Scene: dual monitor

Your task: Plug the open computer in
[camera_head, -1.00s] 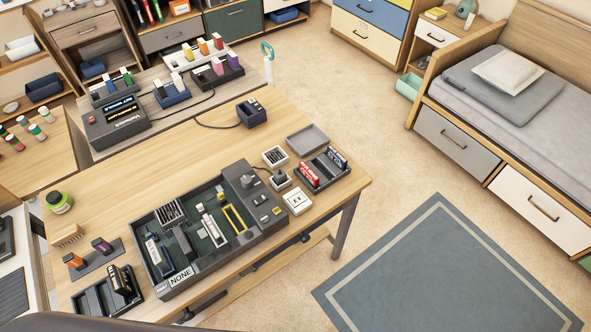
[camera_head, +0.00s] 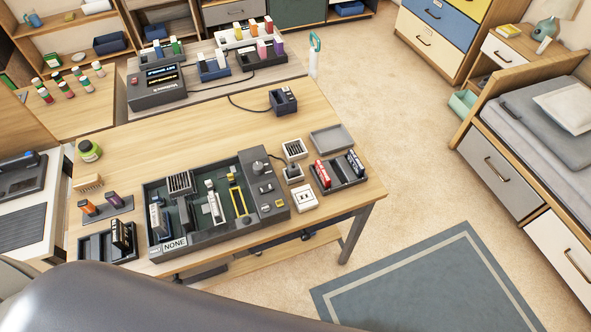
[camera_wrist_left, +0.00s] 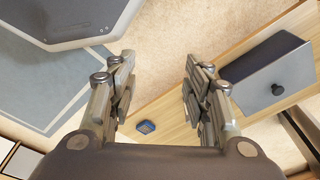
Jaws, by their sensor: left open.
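The open computer (camera_head: 215,205) is a dark grey open-topped case on the wooden table in the head view, labelled NONE at its front left. Parts stand inside it, and its right side carries a panel with knobs. A white socket box (camera_head: 304,198) with dark slots lies just right of the case. A small block with a dark plug-like top (camera_head: 293,172) stands behind the socket box, with a short cable near it. My left gripper (camera_wrist_left: 157,80) is open and empty in the left wrist view, above floor and wooden furniture. My right gripper is in neither view.
A tray with red and blue modules (camera_head: 338,174) and an empty grey tray (camera_head: 331,138) stand at the table's right. A dark console with a lit display (camera_head: 160,86) stands behind. Dark holders with modules are at the left. My own dark curved body part covers the bottom foreground.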

